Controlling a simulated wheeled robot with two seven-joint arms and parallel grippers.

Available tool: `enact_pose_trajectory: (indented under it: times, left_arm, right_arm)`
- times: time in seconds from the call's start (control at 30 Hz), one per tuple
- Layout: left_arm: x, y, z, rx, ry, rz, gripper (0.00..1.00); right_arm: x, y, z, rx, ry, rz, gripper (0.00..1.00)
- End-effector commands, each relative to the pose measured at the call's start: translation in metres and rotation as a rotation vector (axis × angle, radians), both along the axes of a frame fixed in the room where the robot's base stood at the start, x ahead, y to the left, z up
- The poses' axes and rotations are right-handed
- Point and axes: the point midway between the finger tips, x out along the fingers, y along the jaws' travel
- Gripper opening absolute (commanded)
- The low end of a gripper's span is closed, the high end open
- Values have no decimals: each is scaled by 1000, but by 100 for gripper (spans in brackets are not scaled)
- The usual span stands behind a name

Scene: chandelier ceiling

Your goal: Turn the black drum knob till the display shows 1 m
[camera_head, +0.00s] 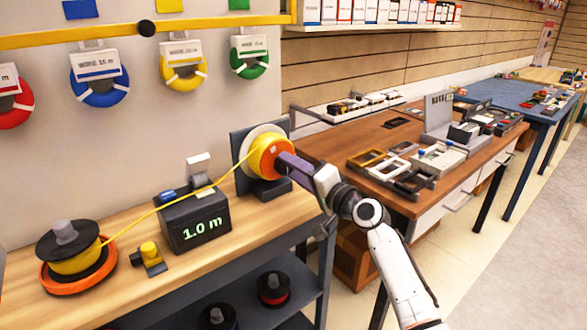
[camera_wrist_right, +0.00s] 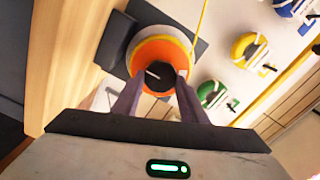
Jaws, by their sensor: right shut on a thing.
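The display box (camera_head: 196,226) stands on the wooden bench and reads "1.0 m" in green. The orange-faced drum (camera_head: 262,157) is mounted on a dark stand at the bench's right end, with yellow wire on it. In the right wrist view, the black drum knob (camera_wrist_right: 158,77) sits at the centre of the orange face. The yellow wire (camera_head: 150,212) runs taut from the supply spool (camera_head: 71,252) past the display box to the drum. My left gripper is not in view.
A small yellow-topped fitting (camera_head: 149,255) stands between spool and display box. Wire coils (camera_head: 98,85) hang on the wall above. A brown table (camera_head: 400,145) with boxes and tools stands to the right of my right arm. Reels lie on the bench's lower shelf.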

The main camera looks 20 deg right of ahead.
Motion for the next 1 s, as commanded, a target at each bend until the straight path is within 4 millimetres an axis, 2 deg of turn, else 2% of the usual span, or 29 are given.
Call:
enact_pose_trajectory:
  times: [0.07, 0.1, 0.2, 0.5, 0.63, 1.0]
  left_arm:
    - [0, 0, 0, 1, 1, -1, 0]
    - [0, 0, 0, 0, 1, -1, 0]
    - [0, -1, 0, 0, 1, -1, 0]
    - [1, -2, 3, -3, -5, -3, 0]
    - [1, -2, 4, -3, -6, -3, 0]
    - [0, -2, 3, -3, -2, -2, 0]
  right_arm:
    - [0, 0, -2, -1, 2, 0, 17]
    - [0, 0, -2, -1, 2, 1, 41]
    - [0, 0, -2, -2, 2, 0, 57]
    - [-1, 0, -1, -2, 1, 1, 58]
    - [-9, -3, -1, -2, 0, 0, 58]
    - [-71, -26, -2, -6, 1, -1, 58]
